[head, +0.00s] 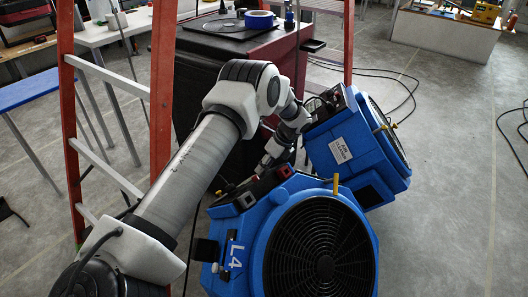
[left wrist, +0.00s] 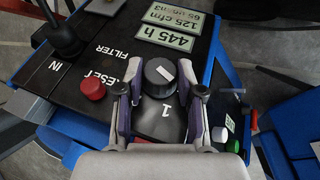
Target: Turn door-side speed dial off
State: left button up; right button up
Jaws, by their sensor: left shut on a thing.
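In the left wrist view a round black dial (left wrist: 160,76) with a white pointer line sits on a dark panel (left wrist: 120,62). A white "1" is printed below it in the picture. My left gripper (left wrist: 160,94) is shut on the dial, one finger on each side. In the head view my left gripper (head: 266,164) reaches down to the panel on top of the nearer blue air mover (head: 245,250), marked L4. The dial is too small to make out there. My right gripper is not in view.
A red RESET button (left wrist: 92,88) lies left of the dial, with a black knob (left wrist: 64,40) beyond it. A second blue air mover (head: 345,145) stands close behind. An orange ladder (head: 161,90) and a dark red cabinet (head: 225,75) flank my arm. Floor at right is mostly clear.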

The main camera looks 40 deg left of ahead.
pick_arm(q)
jog(key=shift+w+f+n+g+b, duration=0.1)
jog(key=shift+f+n+g+b, duration=0.2)
jog(key=shift+g+b, duration=0.15)
jog(key=n+g+b, duration=0.1)
jog(key=g+b, duration=0.1)
jog(key=b, duration=0.1)
jog(key=shift+w+a+f, duration=0.1)
jog(key=shift+f, duration=0.05)
jog(key=shift+g+h+b, duration=0.25)
jog(key=shift+h+b, duration=0.05)
jog(key=shift+b, duration=0.4)
jog(key=shift+r+n, duration=0.3)
